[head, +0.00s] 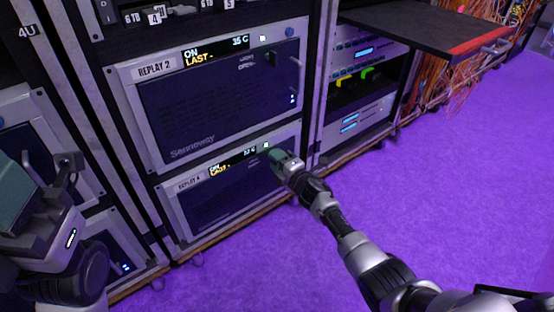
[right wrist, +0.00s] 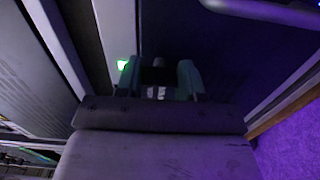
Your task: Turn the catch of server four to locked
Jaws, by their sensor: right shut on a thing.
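The server labelled REPLAY 4 (head: 190,184) is the lower unit in the rack, with a lit display and a dark front. My right gripper (head: 277,156) is at its upper right corner and hides the catch in the head view. In the right wrist view my right gripper (right wrist: 159,80) has its two teal fingers on either side of a small dark catch (right wrist: 158,75), shut on it. Whether the catch points to locked or open cannot be made out. My left gripper (head: 14,190) is partly in view at the left edge; its jaw opening is unclear.
A black shelf (head: 430,25) juts out from the right rack. Orange cables (head: 470,85) hang behind it. Purple carpet (head: 430,160) lies clear at right.

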